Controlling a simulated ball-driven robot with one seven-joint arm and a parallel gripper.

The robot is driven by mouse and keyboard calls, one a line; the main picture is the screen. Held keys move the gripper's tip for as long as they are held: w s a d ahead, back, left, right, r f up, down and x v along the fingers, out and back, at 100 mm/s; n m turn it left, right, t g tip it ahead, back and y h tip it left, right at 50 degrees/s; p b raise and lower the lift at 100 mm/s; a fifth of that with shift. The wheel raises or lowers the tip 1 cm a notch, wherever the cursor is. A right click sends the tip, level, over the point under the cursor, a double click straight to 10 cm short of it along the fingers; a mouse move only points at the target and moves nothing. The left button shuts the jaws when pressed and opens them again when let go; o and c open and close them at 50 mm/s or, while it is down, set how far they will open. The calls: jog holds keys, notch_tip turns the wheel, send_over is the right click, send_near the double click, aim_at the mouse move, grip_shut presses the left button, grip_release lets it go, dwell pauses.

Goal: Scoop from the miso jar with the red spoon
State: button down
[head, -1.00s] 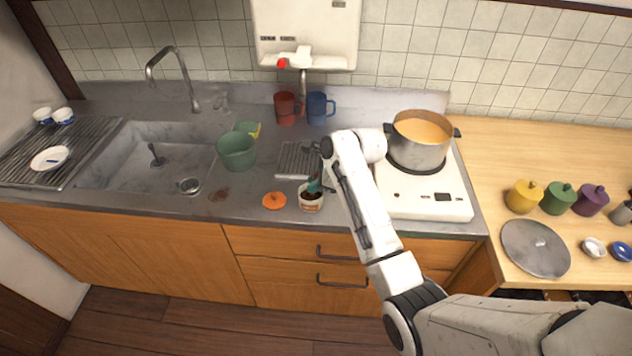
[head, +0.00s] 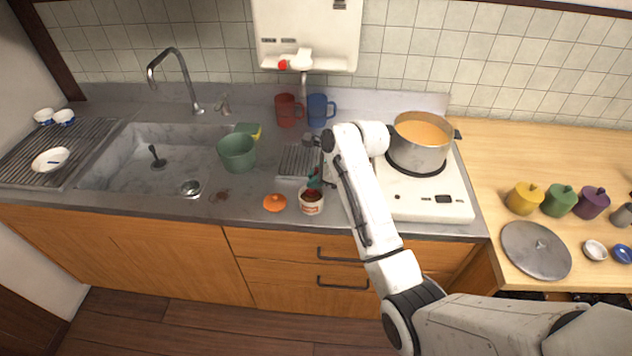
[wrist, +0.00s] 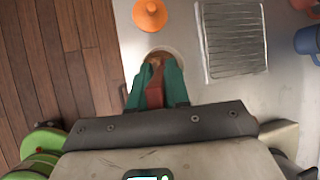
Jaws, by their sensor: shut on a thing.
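The miso jar (head: 311,208) is a small white pot with a red label and brown contents, standing open at the front of the counter. Its pale rim also shows in the wrist view (wrist: 173,51). My gripper (head: 314,182) has teal fingers and is just above the jar mouth. In the wrist view, my gripper (wrist: 156,74) is shut on the red spoon (wrist: 155,95), which lies between the fingers and points at the jar. The spoon's bowl is at the jar's opening; I cannot tell how deep it is in the miso.
An orange lid (head: 275,203) lies just left of the jar. A pot of soup (head: 418,150) sits on the white stove (head: 440,205) to the right. The sink is at left.

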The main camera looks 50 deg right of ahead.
jog(key=shift+r, duration=3.1)
